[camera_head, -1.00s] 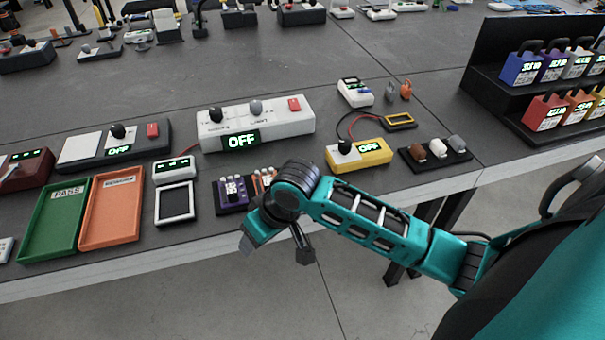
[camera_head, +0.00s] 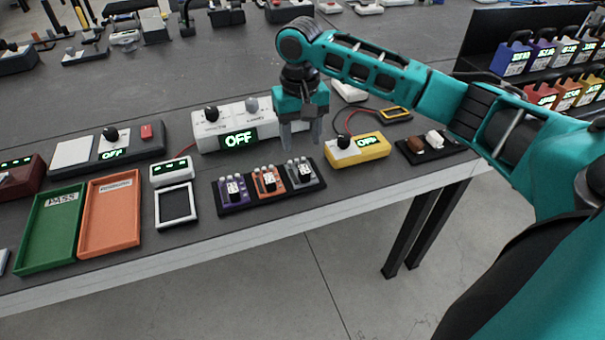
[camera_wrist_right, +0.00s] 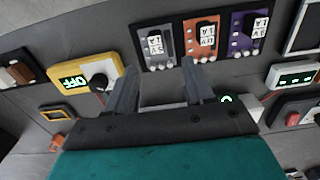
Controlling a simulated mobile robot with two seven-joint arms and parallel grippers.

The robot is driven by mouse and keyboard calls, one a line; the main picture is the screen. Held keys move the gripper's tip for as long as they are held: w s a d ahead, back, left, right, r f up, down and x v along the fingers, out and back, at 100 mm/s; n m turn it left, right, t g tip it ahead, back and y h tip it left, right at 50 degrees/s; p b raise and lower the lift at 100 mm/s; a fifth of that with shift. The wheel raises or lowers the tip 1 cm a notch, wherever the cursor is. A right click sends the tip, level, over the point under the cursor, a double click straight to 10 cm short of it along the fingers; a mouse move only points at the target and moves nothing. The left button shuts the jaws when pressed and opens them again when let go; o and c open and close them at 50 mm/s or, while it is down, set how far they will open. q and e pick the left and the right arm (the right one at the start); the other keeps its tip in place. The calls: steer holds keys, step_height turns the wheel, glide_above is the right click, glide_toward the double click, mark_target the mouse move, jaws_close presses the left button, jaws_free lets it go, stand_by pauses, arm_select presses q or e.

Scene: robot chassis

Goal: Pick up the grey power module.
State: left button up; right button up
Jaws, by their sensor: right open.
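The grey power module (camera_head: 301,172) sits at the right end of a dark tray (camera_head: 251,205), beside an orange module (camera_head: 269,181) and a purple module (camera_head: 233,190). In the right wrist view the grey module (camera_wrist_right: 156,46) lies beyond my fingertips, left of the orange one. My right gripper (camera_head: 301,146) is open and empty, pointing down above and just behind the grey module. It shows in the right wrist view (camera_wrist_right: 159,70) with its two fingers apart. My left gripper is not in view.
A yellow box (camera_head: 358,152) marked OFF stands right of the tray. A white console (camera_head: 210,143) marked OFF is behind it. A green bin (camera_head: 50,228) and an orange bin (camera_head: 110,215) lie to the left. The table's front edge is close to the tray.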

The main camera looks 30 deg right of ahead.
glide_above(304, 169)
steer(key=f, duration=0.4)
steer(key=shift+w+a+f, duration=0.2)
steer(key=shift+a+f, duration=0.05)
steer(key=shift+f, duration=0.1)
steer(key=f, duration=0.1)
steer(key=f+b, duration=0.1)
steer(key=f, duration=0.3)
steer(key=shift+s+d+f, duration=0.1)
steer(key=shift+s+d, duration=0.1)
steer(key=shift+d, duration=0.05)
jaws_close()
